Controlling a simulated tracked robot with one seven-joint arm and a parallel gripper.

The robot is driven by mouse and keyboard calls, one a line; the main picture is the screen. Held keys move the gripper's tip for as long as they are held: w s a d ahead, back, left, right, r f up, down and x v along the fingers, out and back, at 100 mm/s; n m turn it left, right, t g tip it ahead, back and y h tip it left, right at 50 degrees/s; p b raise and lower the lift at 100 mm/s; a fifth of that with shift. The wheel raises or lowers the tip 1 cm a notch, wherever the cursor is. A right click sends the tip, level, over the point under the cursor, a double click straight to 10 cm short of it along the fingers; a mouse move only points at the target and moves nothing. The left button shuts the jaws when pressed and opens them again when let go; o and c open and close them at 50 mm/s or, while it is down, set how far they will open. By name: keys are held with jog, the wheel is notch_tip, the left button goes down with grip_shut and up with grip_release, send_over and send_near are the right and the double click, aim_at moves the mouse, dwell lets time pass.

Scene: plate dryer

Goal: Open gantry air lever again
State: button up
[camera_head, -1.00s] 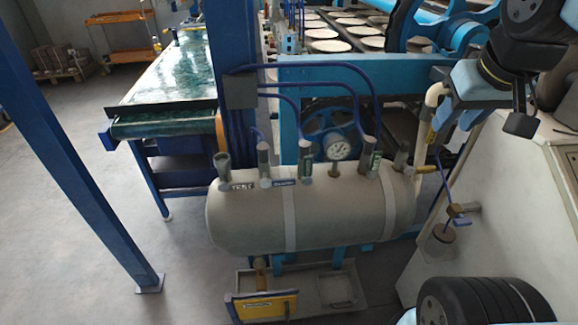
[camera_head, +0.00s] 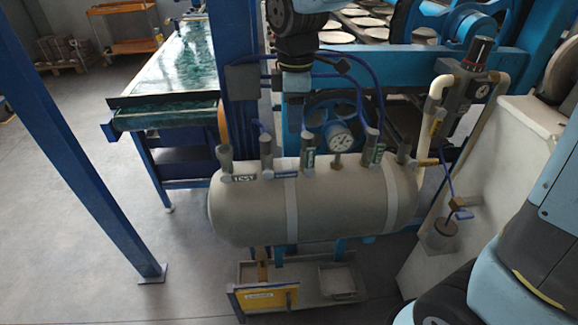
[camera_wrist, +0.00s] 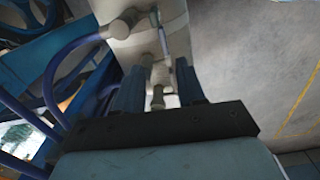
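The grey air tank (camera_head: 330,205) lies level on its stand, with a row of upright grey valve stubs on top. One stub (camera_head: 225,157) has a "TEST" label, another (camera_head: 266,152) has a blue label, and two (camera_head: 308,147) (camera_head: 373,146) have green labels. I cannot tell which one is the gantry air lever; the labels are too small. My gripper (camera_head: 292,118) points down above the tank, behind or over the middle stubs. In the wrist view my gripper (camera_wrist: 160,78) has its two fingers apart, with a grey stub (camera_wrist: 158,97) showing between them, apparently not clamped.
A round pressure gauge (camera_head: 338,136) stands near my gripper on the tank. Blue hoses (camera_head: 330,60) loop from the grey box (camera_head: 242,80) to the stubs. A blue post (camera_head: 232,50) rises at the left. A white cabinet (camera_head: 490,170) stands at the right.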

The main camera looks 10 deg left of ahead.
aim_at(288, 170)
jog(key=shift+n, duration=0.4)
jog(key=f, duration=0.5)
jog(key=a+f, duration=0.1)
jog(key=f, duration=0.8)
jog(key=shift+s+a+f, duration=0.1)
jog(key=shift+a+f, duration=0.15)
jog(key=shift+f, duration=0.1)
grip_shut()
